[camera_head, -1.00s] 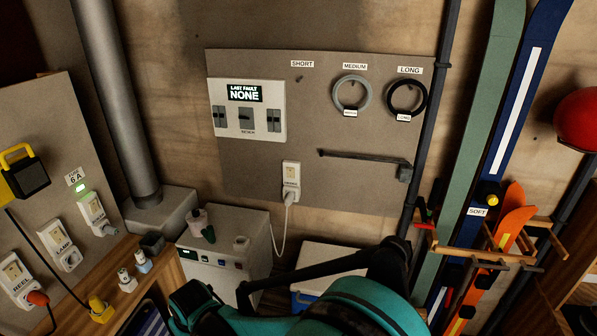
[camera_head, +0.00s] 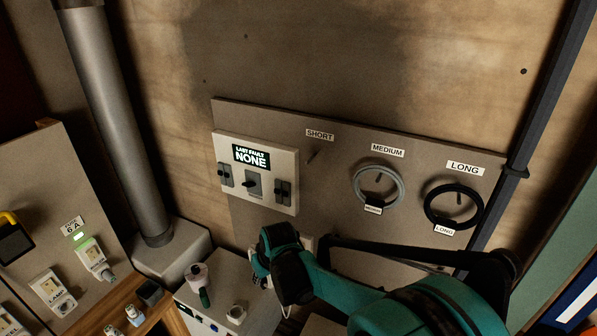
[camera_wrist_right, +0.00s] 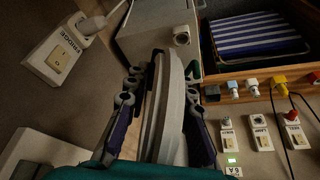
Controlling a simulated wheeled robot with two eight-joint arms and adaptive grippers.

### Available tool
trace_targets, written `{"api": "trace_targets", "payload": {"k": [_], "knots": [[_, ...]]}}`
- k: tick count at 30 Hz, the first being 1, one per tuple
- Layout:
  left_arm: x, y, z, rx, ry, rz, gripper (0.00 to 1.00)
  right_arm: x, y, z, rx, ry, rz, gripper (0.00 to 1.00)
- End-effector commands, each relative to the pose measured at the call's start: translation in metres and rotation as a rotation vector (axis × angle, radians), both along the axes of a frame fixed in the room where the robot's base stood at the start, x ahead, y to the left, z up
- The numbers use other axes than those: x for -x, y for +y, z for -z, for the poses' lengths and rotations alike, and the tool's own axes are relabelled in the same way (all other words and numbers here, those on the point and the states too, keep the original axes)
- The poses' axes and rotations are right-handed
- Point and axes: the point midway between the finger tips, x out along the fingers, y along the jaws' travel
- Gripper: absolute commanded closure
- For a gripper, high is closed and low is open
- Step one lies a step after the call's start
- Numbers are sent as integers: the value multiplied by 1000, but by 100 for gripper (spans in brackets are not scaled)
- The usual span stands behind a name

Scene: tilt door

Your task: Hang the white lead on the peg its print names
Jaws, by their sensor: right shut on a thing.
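My right gripper (camera_head: 278,262) is in front of the lower part of the pegboard (camera_head: 340,222), below the breaker panel. In the right wrist view its fingers (camera_wrist_right: 162,92) are shut on the white lead (camera_wrist_right: 168,110), a pale coil seen nearly edge-on. Its print cannot be read, and the coil is not distinguishable in the head view. The SHORT peg (camera_head: 314,156) is bare under its label (camera_head: 320,134). A grey coil (camera_head: 361,188) hangs on the MEDIUM peg, and a black coil (camera_head: 432,208) on the LONG peg. My left gripper is not in view.
The breaker panel (camera_head: 256,172) reads "LAST FAULT NONE" left of the pegs. A grey cabinet (camera_head: 212,300) with small items on top stands below. A fridge socket (camera_wrist_right: 62,55) with a plug shows in the wrist view. A dark pole (camera_head: 540,110) stands at the right.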

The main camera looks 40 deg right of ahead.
Motion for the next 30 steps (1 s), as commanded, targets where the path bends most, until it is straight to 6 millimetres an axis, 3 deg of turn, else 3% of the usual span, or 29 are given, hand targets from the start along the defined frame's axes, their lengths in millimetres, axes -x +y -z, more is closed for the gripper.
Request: {"api": "trace_targets", "payload": {"k": [1, 3, 9, 15, 21, 30], "knots": [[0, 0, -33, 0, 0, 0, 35, 0, -11, -37, 0, 0, 6, 100], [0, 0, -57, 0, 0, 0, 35, 1, -23, -65, -1, 0, 9, 100], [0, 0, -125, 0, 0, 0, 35, 4, -59, -144, -3, -3, 17, 100], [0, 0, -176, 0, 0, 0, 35, 9, -88, -207, -3, -8, 21, 100], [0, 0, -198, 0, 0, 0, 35, 12, -103, -234, -3, -11, 22, 100], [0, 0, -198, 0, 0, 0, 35, 13, -105, -236, -3, -12, 21, 100]]}}
